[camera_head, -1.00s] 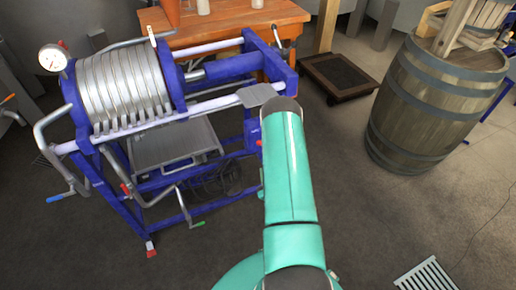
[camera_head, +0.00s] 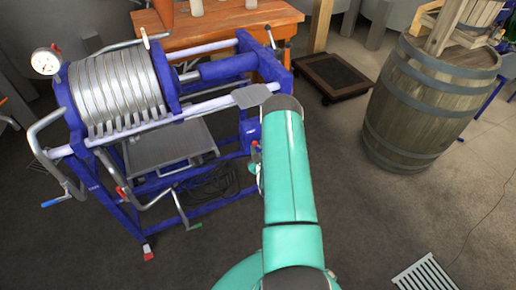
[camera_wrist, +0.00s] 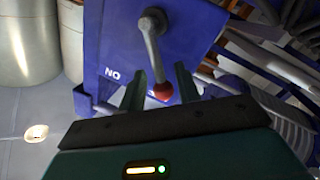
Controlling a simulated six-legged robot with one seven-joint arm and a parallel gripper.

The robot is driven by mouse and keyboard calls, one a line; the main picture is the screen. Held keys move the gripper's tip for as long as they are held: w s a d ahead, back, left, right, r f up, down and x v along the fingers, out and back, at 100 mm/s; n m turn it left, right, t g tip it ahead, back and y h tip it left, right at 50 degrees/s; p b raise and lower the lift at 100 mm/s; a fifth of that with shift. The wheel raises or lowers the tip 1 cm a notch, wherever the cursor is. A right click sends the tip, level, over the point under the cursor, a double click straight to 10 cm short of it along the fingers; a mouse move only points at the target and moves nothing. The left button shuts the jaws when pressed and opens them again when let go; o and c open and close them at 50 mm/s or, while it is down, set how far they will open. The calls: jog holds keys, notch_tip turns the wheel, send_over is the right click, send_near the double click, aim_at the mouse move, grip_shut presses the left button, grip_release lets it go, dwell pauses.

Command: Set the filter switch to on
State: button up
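The filter switch (camera_wrist: 154,50) is a grey metal lever with a red ball end, mounted on a blue panel (camera_wrist: 195,35) in the wrist view. Letters reading "NO" in this picture stand left of the lever. My gripper (camera_wrist: 161,86) is open, with one finger on each side of the red ball; I cannot tell whether either finger touches it. In the head view, the blue filter press (camera_head: 190,95) with its stack of silver plates stands at left. My teal arm hides most of my gripper there.
A wooden table (camera_head: 225,25) stands behind the press. A barrel (camera_head: 425,100) and a low dark-topped wooden stand (camera_head: 330,75) are to the right. Bent crank handles stick out at the press's left. A floor grate (camera_head: 425,275) lies at lower right; floor there is mostly clear.

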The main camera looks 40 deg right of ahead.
jog(key=shift+c, duration=0.4)
grip_shut()
